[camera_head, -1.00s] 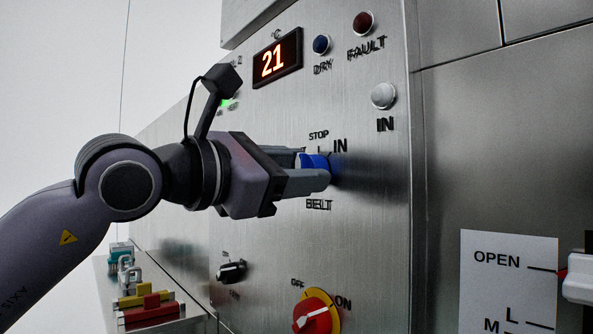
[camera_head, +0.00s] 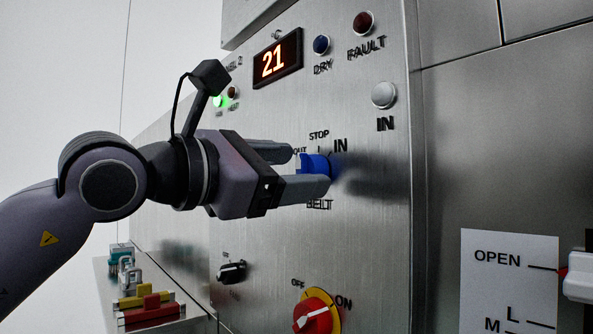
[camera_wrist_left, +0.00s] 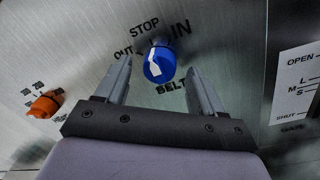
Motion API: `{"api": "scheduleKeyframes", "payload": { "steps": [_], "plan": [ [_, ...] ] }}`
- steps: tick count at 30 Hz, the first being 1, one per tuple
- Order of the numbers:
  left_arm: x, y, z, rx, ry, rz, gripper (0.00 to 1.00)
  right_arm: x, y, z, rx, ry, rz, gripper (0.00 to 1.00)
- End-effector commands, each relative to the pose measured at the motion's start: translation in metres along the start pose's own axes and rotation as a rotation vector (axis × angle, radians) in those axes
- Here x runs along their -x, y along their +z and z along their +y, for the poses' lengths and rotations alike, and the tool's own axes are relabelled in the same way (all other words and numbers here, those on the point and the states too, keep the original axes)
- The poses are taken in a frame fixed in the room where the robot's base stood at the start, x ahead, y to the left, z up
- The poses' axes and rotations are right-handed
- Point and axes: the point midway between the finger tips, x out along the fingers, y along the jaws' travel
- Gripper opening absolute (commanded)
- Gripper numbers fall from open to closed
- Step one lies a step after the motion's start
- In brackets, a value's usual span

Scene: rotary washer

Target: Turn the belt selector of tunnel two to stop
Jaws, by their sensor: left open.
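The blue belt selector (camera_head: 313,164) sits on the steel panel, with STOP above it, OUT to its upper left, IN to its upper right and BELT below. In the left wrist view the selector (camera_wrist_left: 160,67) shows a white pointer mark on its upper left side, roughly towards STOP. My left gripper (camera_head: 308,169) is open at the selector, one finger above and one below in the head view. In the left wrist view its fingers (camera_wrist_left: 158,78) stand apart on either side, with visible gaps to the selector. My right gripper is not in view.
A red-and-yellow OFF/ON switch (camera_head: 315,315) and a black knob (camera_head: 231,271) are below. A display (camera_head: 277,58) reads 21 above. A white IN button (camera_head: 383,95) is at right. Padlocks and coloured parts lie on a ledge (camera_head: 195,318) at lower left.

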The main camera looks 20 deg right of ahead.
Motion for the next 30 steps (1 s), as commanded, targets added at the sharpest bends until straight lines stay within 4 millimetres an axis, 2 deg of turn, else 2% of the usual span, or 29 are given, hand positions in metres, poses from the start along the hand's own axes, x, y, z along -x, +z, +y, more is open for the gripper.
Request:
{"api": "scheduleKeyframes", "payload": {
  "steps": [6, 12, 20, 30],
  "plan": [
    [0.034, -0.002, 0.000, -0.001, 0.002, 0.000, 0.68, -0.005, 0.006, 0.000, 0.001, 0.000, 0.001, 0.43],
    [0.056, -0.001, 0.000, -0.002, 0.001, 0.000, 0.68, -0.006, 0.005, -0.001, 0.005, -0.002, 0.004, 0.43],
    [0.060, 0.000, -0.001, 0.000, -0.001, 0.000, 0.68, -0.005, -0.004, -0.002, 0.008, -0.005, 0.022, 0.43],
    [0.059, -0.002, -0.001, 0.009, -0.004, -0.003, 0.68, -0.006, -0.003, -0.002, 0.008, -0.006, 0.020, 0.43]
  ]
}}
